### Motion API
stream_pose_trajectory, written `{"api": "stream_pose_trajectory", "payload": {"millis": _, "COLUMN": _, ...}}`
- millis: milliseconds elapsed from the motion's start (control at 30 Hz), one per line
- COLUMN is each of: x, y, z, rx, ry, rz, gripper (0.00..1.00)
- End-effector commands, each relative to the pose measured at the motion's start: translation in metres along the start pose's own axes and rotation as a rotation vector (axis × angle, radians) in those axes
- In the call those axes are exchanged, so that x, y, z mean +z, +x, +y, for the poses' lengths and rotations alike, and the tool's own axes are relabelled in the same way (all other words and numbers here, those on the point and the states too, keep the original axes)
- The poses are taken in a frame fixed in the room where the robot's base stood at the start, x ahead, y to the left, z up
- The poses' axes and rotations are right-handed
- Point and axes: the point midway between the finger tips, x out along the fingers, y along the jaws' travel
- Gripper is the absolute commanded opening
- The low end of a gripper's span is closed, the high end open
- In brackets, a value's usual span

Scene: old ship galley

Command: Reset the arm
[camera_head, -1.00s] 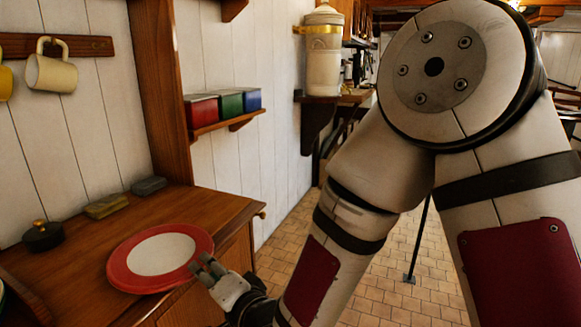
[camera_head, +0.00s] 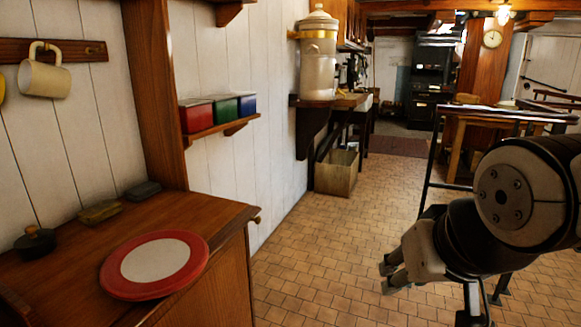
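My gripper (camera_head: 389,275) is at the lower right of the head view, over the tiled floor. It points left, with its two fingertips apart and nothing between them. My folded forearm and wrist reach in from the right edge. The gripper is well clear of the wooden counter at the left. A red plate with a white middle (camera_head: 155,261) lies on the counter's top, with no gripper near it.
The counter (camera_head: 200,212) also bears a dark lidded pot (camera_head: 35,243) and two small flat blocks. Red, green and blue boxes (camera_head: 220,107) sit on a wall shelf. A bin (camera_head: 337,172) stands by the wall. A black metal frame (camera_head: 428,170) rises behind my arm. The middle floor is open.

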Motion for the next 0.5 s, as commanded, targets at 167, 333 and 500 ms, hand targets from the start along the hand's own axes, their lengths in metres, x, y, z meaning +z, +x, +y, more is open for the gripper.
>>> {"api": "stream_pose_trajectory", "payload": {"millis": 167, "x": 0.034, "y": -0.036, "z": 0.023, "rx": 0.021, "ry": -0.018, "rz": -0.072, "gripper": 0.31}}
{"api": "stream_pose_trajectory", "payload": {"millis": 333, "x": 0.074, "y": -0.054, "z": 0.032, "rx": 0.021, "ry": -0.031, "rz": -0.188, "gripper": 0.31}}
{"api": "stream_pose_trajectory", "payload": {"millis": 500, "x": 0.127, "y": -0.061, "z": 0.033, "rx": 0.022, "ry": -0.025, "rz": -0.378, "gripper": 0.31}}
